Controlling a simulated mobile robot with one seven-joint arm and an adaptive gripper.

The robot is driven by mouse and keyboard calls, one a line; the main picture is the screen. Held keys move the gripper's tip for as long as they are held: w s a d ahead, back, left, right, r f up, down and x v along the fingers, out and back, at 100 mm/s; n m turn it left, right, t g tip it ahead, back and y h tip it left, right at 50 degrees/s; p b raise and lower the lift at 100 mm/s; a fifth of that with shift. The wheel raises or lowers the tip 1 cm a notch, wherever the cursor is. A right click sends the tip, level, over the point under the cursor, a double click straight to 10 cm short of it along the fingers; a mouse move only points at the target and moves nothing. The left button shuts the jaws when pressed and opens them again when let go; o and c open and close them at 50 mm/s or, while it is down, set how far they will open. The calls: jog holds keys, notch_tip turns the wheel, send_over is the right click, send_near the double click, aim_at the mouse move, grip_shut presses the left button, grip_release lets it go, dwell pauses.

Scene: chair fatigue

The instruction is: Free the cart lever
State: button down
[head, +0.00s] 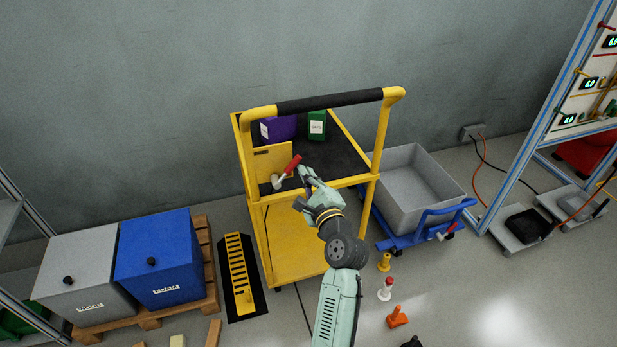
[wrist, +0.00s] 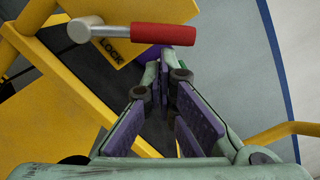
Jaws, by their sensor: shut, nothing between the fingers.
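The yellow cart (head: 255,208) stands in the middle of the head view. Its lever (head: 292,165) has a red grip and a pale metal hub, mounted by a yellow panel at the cart's top. In the head view the grip slants up to the right from the hub. In the wrist view the lever (wrist: 150,35) lies nearly level, beside a plate marked LOCK (wrist: 118,50). My gripper (head: 303,172) is just right of the red grip. In the wrist view its purple-padded fingers (wrist: 166,76) are shut and empty, just below the grip's end. I cannot tell whether they touch it.
A purple box (head: 283,128) and a green box (head: 317,124) sit on the cart's black top. The cart's handle frame (head: 381,140) rises beside my arm. A grey bin (head: 412,185) on a blue dolly stands right; blue and grey boxes (head: 160,262) stand left.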

aim_at(296, 165)
jog(key=r+n, duration=0.1)
jog(key=a+n, duration=0.1)
jog(key=n, duration=0.1)
jog(key=a+r+n+p, duration=0.1)
jog(key=shift+s+r+n, duration=0.35)
jog(key=shift+n, duration=0.05)
jog(key=shift+s+a+r+n, duration=0.1)
jog(key=shift+a+r+n, duration=0.2)
jog(key=shift+n, duration=0.35)
jog(key=shift+s+a+r+n, duration=0.1)
jog(key=shift+a+n, duration=0.25)
jog(key=shift+n, duration=0.25)
jog(key=shift+s+a+r+n, duration=0.1)
jog(key=shift+a+r+n, duration=0.2)
jog(key=shift+n, duration=0.35)
jog(key=shift+f, duration=0.1)
